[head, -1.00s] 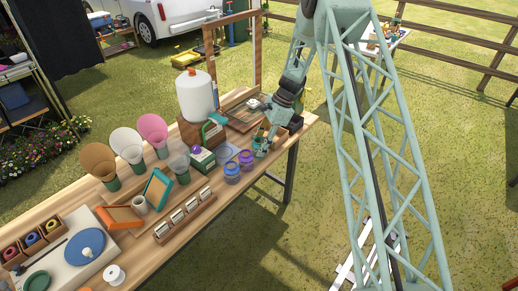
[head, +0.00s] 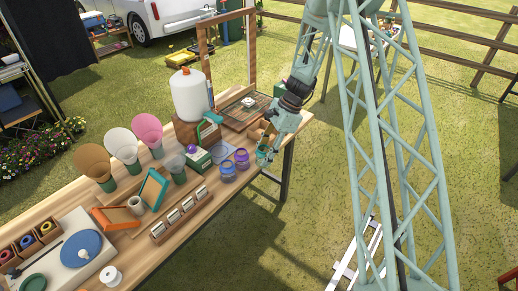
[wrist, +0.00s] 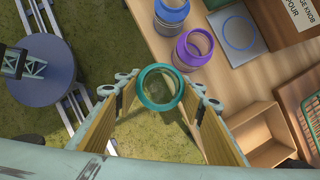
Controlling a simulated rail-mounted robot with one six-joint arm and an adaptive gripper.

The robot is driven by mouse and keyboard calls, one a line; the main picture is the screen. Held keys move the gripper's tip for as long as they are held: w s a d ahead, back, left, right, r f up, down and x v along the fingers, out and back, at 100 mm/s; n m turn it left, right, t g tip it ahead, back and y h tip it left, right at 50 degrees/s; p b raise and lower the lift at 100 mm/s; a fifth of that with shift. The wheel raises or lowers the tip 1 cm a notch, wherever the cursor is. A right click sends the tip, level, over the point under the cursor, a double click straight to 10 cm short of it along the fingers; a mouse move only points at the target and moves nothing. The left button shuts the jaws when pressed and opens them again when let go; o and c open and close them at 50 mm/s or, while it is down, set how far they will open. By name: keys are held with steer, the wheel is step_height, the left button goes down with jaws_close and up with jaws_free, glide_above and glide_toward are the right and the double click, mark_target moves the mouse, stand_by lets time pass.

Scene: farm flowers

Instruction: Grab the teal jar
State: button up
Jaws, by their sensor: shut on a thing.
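The teal jar (wrist: 158,87) is seen from above in the wrist view, with its round teal rim and clear glass body between the two fingers. My gripper (wrist: 160,98) is shut on it, with one finger on each side. In the head view, my gripper (head: 267,158) and the teal jar (head: 262,152) are at the table's front right edge. The jar's lower part is partly hidden there, and I cannot tell its exact height. In the wrist view, grass shows around and beneath the jar, beside the table edge.
An empty wooden box (wrist: 273,138) is right of my gripper in the wrist view. Open grass (head: 300,240) lies in front of the table.

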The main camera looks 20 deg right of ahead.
steer(key=shift+s+d+r, duration=0.15)
steer(key=shift+s, duration=1.25)
steer(key=shift+s+d+r, duration=0.1)
steer(key=shift+s+d, duration=0.05)
steer(key=shift+s, duration=1.2)
steer(key=shift+c, duration=0.2)
steer(key=shift+w, duration=0.15)
